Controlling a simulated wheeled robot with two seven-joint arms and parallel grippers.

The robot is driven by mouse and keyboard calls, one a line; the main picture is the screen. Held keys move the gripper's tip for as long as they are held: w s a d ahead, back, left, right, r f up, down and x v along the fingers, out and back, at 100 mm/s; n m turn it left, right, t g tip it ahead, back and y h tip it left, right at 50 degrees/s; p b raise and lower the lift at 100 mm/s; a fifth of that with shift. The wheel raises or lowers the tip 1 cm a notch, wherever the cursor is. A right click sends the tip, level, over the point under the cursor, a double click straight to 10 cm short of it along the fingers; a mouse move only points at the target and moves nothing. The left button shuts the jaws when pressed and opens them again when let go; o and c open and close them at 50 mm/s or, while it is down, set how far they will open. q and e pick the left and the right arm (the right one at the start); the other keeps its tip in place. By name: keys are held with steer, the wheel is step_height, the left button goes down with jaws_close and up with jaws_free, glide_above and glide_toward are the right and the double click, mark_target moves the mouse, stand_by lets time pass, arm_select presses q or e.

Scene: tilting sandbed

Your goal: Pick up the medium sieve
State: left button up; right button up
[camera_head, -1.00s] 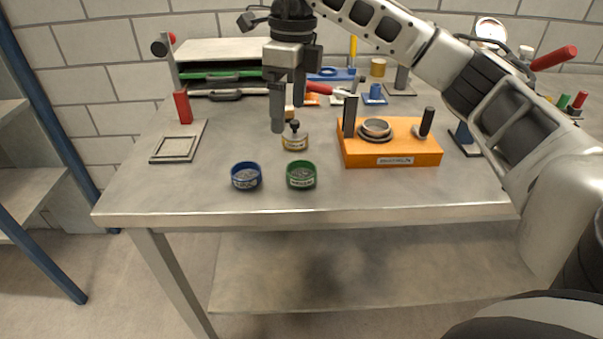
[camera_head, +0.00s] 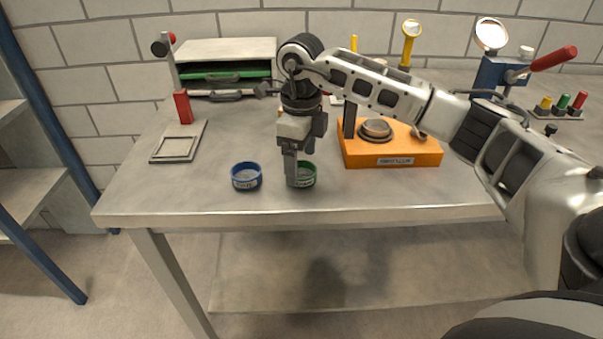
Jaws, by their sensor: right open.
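A round green sieve (camera_head: 308,177) stands on the metal table near the front edge. A round blue sieve (camera_head: 246,177) stands to its left. The yellow-labelled pot behind is hidden by my right arm. My left gripper is not in view.
An orange block (camera_head: 391,154) with a round dark piece on it stands to the right of the gripper. A stand with a red handle (camera_head: 182,107) is at the left, and a drawer unit (camera_head: 225,50) at the back. The table's front left is clear.

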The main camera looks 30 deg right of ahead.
mark_target(302, 175)
steer(key=shift+f, duration=1.35)
steer(key=c, duration=1.1)
